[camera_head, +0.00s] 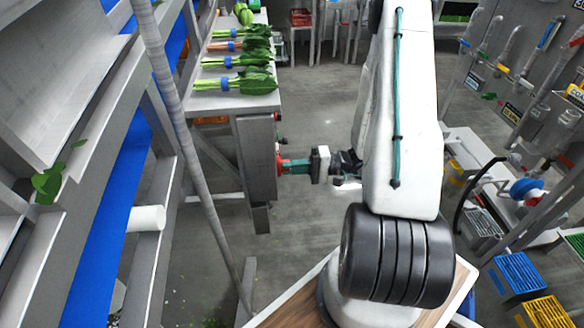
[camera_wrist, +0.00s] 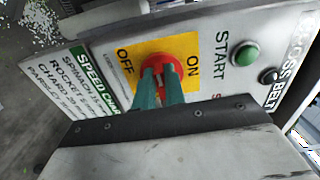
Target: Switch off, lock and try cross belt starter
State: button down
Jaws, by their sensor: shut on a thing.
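The cross belt starter panel (camera_wrist: 210,50) fills the upper wrist view, with lettering reading "CROSS BELT" at its right edge. Its red rotary knob (camera_wrist: 158,62) sits on a yellow plate (camera_wrist: 190,48) marked OFF and ON. My gripper (camera_wrist: 161,80) has its green fingers shut on the red knob, and they hide part of it, so I cannot tell its exact setting. In the head view my gripper (camera_head: 285,166) reaches left to the panel (camera_head: 257,155), seen edge-on. No lock or tag is clearly in view.
A green START button (camera_wrist: 246,56) and a dark button (camera_wrist: 268,76) sit right of the knob. A speed chart (camera_wrist: 92,75) is at the left. Bundled greens (camera_head: 236,82) lie on a bench above the panel. A slanting grey pole (camera_head: 190,165) stands left; crates (camera_head: 518,272) lie right.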

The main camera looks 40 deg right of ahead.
jog(key=c, duration=1.5)
grip_release()
jog(key=shift+d, duration=0.1)
jog(key=v, duration=0.7)
jog(key=shift+s+d, duration=0.25)
jog(key=shift+s, duration=0.05)
